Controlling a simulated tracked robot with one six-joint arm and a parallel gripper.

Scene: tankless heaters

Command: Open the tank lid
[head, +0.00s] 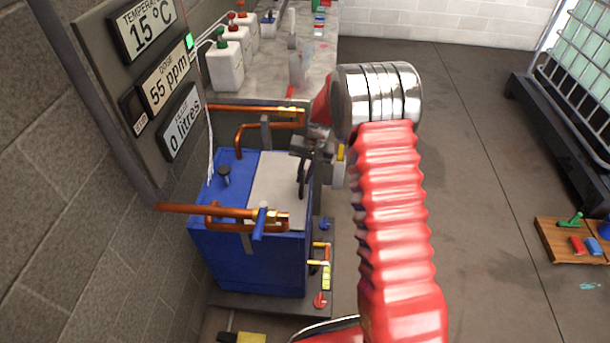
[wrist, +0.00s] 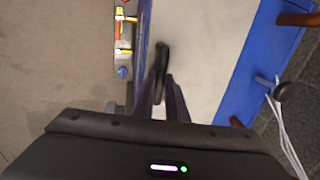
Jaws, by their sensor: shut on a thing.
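The blue tank (head: 250,265) stands against the left wall in the head view. Its pale grey lid (head: 272,178) covers the right part of the top and looks flat; I cannot tell if it is slightly raised. A black handle (head: 302,180) stands near the lid's right edge. The fingertips partly hide the handle.
Copper pipes (head: 240,213) with a blue-handled valve cross the tank's near side, and another pipe (head: 265,112) runs behind. A dark knob (head: 224,176) sits left of the lid. A display panel (head: 150,80) hangs at left.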

